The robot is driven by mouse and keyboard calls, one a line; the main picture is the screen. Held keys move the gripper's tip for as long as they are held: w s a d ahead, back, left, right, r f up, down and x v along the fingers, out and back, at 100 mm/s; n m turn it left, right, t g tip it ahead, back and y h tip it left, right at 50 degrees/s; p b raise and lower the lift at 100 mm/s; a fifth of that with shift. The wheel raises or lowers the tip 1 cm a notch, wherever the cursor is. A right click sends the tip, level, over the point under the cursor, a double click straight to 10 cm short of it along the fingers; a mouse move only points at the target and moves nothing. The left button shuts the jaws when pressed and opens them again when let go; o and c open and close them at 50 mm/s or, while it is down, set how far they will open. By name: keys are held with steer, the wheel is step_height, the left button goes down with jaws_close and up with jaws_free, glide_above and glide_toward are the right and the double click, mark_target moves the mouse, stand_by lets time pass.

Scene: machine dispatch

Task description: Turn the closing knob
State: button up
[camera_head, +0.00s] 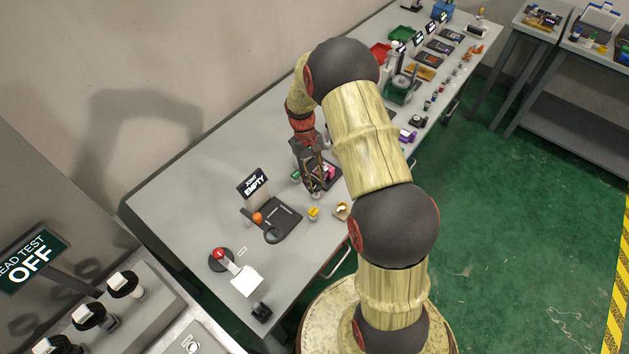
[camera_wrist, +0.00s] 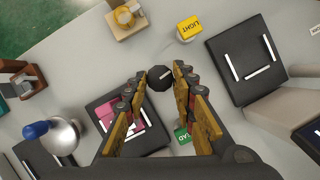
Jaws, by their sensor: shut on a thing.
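A round black knob (camera_wrist: 160,78) with a white line on top sits between my fingertips in the wrist view. My gripper (camera_wrist: 162,75) is closed around the knob, with one finger on each side. In the head view my gripper (camera_head: 317,192) points down at the table, near its front edge. The knob cannot be made out there, behind my fingers.
A yellow block marked LIGHT (camera_wrist: 189,28) and a tan block (camera_wrist: 127,18) stand close by. A black plate with white lines (camera_wrist: 243,65) lies right. A plate (camera_wrist: 98,108) with pink blocks, a green block (camera_wrist: 182,134) and a blue-topped silver dome (camera_wrist: 62,137) lie nearer.

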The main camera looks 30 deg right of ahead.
steer(key=shift+d+m+y, duration=0.1)
steer(key=shift+m+y, duration=0.2)
steer(key=shift+m, duration=0.3)
steer(key=o, duration=1.1)
steer(key=shift+o, duration=0.3)
steer(key=v, duration=1.2)
